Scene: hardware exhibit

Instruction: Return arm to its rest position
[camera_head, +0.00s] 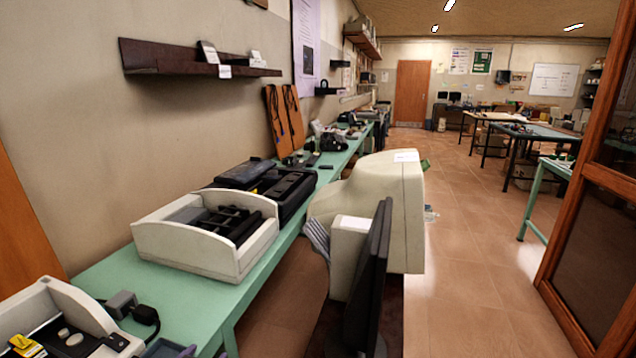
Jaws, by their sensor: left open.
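Only a small part of my left gripper (172,349) seems to show, dark and grey at the bottom edge, beside the front of the green bench (110,272). It is open, and I see nothing held in it. Most of it and of its arm is cut off by the frame. My right gripper and right arm are not in view.
A white open-topped device (165,256), a black case (292,192) and a second white device (88,312) stand on the bench. A bulky beige monitor (385,210) and a dark flat screen (371,285) stand close on the right. The tiled floor (470,250) beyond is clear.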

